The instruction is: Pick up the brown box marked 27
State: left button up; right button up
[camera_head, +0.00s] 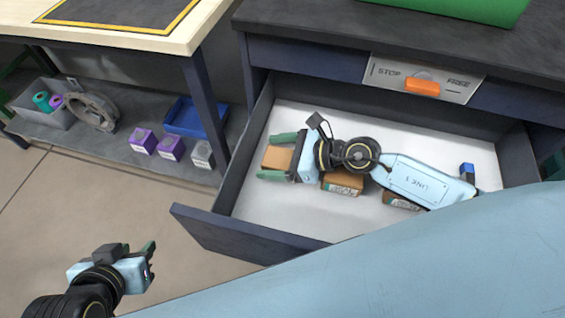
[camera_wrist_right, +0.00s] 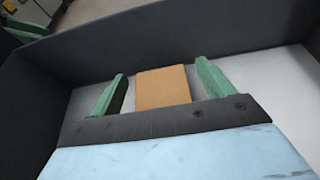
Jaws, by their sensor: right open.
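A brown box (camera_head: 277,157) lies in the open drawer (camera_head: 290,215) at its left end, and it also shows in the right wrist view (camera_wrist_right: 163,88). My right gripper (camera_head: 275,156) is open, with one green finger on each side of this box and gaps visible beside it in the wrist view. No number is visible on it. A second brown box (camera_head: 343,185) and a third (camera_head: 400,201) lie farther right, partly hidden under my right arm; their labels are too small to read. My left gripper (camera_head: 150,263) is open and empty above the floor.
The drawer's dark walls (camera_head: 235,236) stand close around my right gripper. A panel with an orange switch (camera_head: 422,86) is above the drawer. At left, a low shelf (camera_head: 100,150) holds purple boxes (camera_head: 170,148), a blue tray (camera_head: 190,117) and a grey bin (camera_head: 42,105).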

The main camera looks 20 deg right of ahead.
jog(key=c, duration=1.1)
